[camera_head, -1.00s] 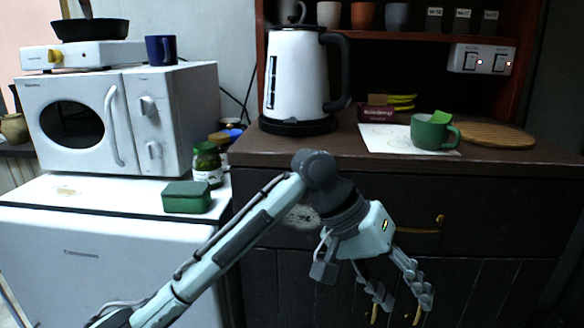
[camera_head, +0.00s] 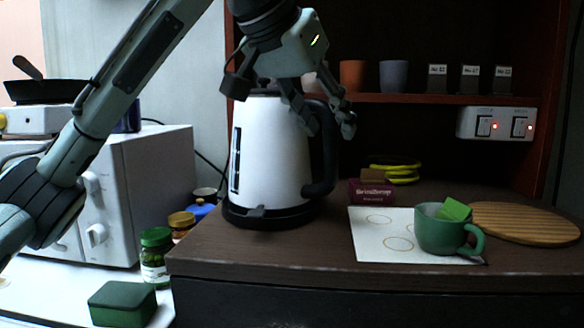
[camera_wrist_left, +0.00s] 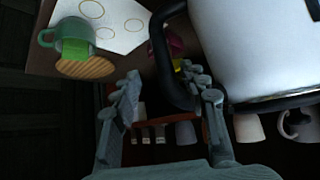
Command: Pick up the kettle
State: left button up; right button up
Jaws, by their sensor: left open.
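The white kettle (camera_head: 270,150) stands upright on its black base on the brown counter. Its black handle (camera_head: 326,165) is on its right side. My left gripper (camera_head: 330,122) is open at the upper part of the handle, with its fingers pointing down and one on each side of the handle in this view. In the left wrist view the handle (camera_wrist_left: 163,55) reaches down between the open fingers (camera_wrist_left: 163,88), and the kettle's white body (camera_wrist_left: 265,45) is at the upper right. Whether the fingers touch the handle cannot be told. My right gripper is not in view.
A green mug (camera_head: 437,235) with a green sponge stands on a white sheet (camera_head: 372,240) right of the kettle. A round wooden board (camera_head: 525,222) lies beyond it. A shelf (camera_head: 400,98) with cups is behind. A green-lidded jar (camera_head: 155,258) stands lower left.

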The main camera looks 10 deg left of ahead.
pick_arm(q)
jog(key=x, duration=0.7)
jog(key=shift+w+a+p, duration=0.25)
jog(key=shift+p, duration=0.05)
jog(key=shift+f, duration=0.1)
jog(key=shift+c, duration=0.3)
grip_shut()
